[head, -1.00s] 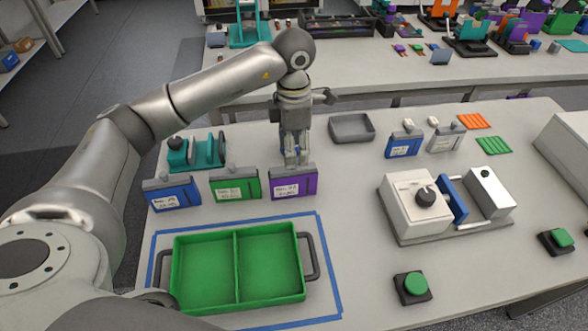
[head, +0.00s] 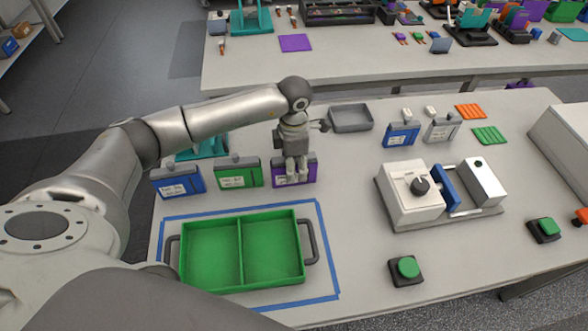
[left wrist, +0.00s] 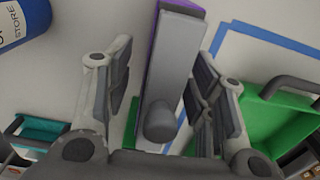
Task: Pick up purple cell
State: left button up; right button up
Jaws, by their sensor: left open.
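The purple cell (head: 308,168) stands upright on the table at the right end of a row, behind the green tray. My left gripper (head: 296,178) is over it, pointing down, and hides part of its front. In the left wrist view the purple cell (left wrist: 152,45) with its grey top (left wrist: 175,60) lies between the two open fingers (left wrist: 160,85). Gaps show on both sides, so the fingers appear apart from it. My right gripper is in neither view.
A green cell (head: 238,175) and a blue cell (head: 178,180) stand left of the purple one. The green two-part tray (head: 240,250) sits inside blue tape in front. A white device (head: 410,195) is at right, and a grey bin (head: 351,118) behind.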

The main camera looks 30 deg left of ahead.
pick_arm(q)
grip_shut()
jog(key=shift+w+r, duration=0.1)
jog(key=shift+r, duration=0.1)
dwell(0.3)
